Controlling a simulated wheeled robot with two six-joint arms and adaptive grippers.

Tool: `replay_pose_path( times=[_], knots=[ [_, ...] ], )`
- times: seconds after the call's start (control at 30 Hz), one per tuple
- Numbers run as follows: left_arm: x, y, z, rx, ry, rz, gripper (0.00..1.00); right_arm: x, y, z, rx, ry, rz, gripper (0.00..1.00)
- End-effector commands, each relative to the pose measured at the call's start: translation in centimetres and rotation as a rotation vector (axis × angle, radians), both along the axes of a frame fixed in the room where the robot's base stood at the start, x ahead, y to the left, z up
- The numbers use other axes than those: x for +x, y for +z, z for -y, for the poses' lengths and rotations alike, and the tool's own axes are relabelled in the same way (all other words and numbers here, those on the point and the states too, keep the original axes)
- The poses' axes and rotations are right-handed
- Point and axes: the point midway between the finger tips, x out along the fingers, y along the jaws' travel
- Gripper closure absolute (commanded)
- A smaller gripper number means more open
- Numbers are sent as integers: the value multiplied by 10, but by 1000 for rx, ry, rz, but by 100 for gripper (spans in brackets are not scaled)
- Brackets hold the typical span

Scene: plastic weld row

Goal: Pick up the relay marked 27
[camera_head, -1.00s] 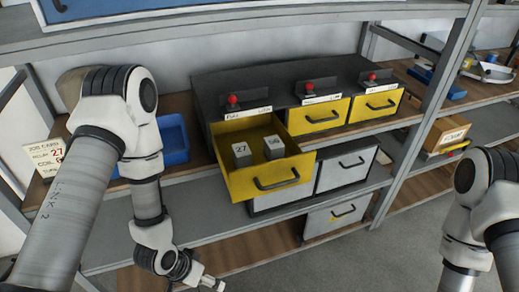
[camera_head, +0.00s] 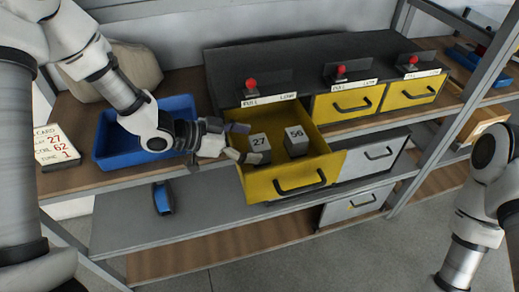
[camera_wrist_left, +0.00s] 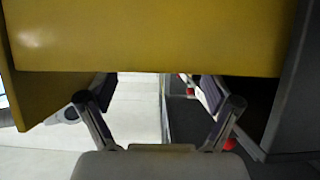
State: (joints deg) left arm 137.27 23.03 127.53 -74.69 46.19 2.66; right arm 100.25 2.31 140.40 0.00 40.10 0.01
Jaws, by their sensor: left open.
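The relay marked 27 (camera_head: 259,146) is a small grey block standing in the open yellow drawer (camera_head: 296,181). A similar grey relay marked 56 (camera_head: 297,142) stands to its right. My left gripper (camera_head: 246,143) is open and empty at the drawer's left side, its fingers just left of relay 27. Whether a finger touches the relay or drawer wall I cannot tell. In the left wrist view, yellow drawer wall (camera_wrist_left: 150,40) fills the top and the spread fingers (camera_wrist_left: 160,92) show below it; no relay shows there. My right gripper is out of view.
A blue bin (camera_head: 115,151) stands left of the drawer under my left forearm. A card (camera_head: 55,147) with numbers stands at far left. Closed yellow drawers (camera_head: 349,101) with red knobs are to the right. A blue-black object (camera_head: 162,198) lies on the lower shelf.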

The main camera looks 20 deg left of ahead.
Motion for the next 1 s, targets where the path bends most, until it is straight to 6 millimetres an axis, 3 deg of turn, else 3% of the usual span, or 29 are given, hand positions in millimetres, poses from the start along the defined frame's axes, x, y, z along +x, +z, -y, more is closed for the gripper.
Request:
replay_pose_path(
  times=[0.17,0.4,0.6,0.87,1.0],
  knots=[
    [13,-13,19,4,-2,-1,10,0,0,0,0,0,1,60],
    [15,-13,21,0,1,0,10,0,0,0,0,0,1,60],
    [14,-13,21,1,1,-1,80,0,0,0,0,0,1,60],
    [14,-14,21,1,0,-2,81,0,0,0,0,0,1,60],
    [14,-2,21,1,1,0,81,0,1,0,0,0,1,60]
  ],
)
